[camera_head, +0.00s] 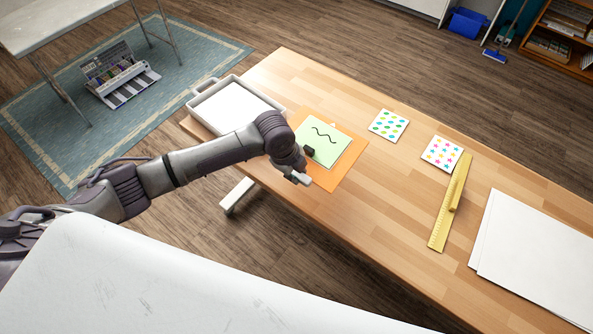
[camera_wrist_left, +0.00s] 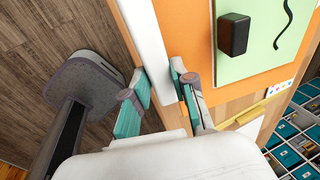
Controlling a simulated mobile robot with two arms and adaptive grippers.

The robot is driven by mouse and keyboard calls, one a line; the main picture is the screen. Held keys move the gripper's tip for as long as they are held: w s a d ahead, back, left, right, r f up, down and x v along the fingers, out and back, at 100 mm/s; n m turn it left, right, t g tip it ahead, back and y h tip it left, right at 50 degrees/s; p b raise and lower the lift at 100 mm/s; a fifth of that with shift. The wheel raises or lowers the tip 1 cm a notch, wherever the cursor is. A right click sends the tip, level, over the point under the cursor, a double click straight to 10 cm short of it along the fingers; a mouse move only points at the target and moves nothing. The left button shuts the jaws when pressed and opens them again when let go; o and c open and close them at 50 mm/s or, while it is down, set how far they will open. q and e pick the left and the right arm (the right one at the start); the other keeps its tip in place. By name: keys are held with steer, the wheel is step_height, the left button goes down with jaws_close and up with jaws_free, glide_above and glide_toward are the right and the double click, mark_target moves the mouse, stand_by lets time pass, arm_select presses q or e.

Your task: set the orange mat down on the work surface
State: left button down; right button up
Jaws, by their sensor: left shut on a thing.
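The orange mat (camera_head: 348,178) is over the left part of the wooden work surface (camera_head: 395,215); it also shows in the left wrist view (camera_wrist_left: 178,15). It looks about level, and I cannot tell whether it touches the surface. A pale green sheet (camera_head: 335,152) with a black wavy line lies on it, with a small black block (camera_wrist_left: 234,35) near the sheet's edge. My left gripper (camera_wrist_left: 160,97) is shut on the white strip (camera_wrist_left: 148,40) along the mat's near edge. The forearm hides part of the mat's left side in the head view. My right gripper is not in view.
A white tray (camera_head: 274,101) stands left of the mat, at the surface's end. Two patterned cards (camera_head: 389,126) (camera_head: 437,166), a yellow ruler (camera_head: 439,233) and large white sheets (camera_head: 535,255) lie to the right. Bare wood shows between them.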

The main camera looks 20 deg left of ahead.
arm_select(q)
steer(key=shift+w+r+g+p, duration=0.25)
steer(key=shift+r+g+p, duration=0.1)
steer(key=shift+g+p, duration=0.45)
step_height(320, 180, down, 5)
steer(key=b, duration=0.3)
steer(key=shift+s+a, duration=0.1)
steer(key=shift+f+b, duration=0.95)
steer(key=shift+f, duration=0.3)
steer(key=shift+f, duration=0.1)
steer(key=shift+f, duration=0.4)
steer(key=shift+b, duration=0.3)
steer(key=shift+f+b, duration=0.4)
steer(key=shift+f, duration=0.3)
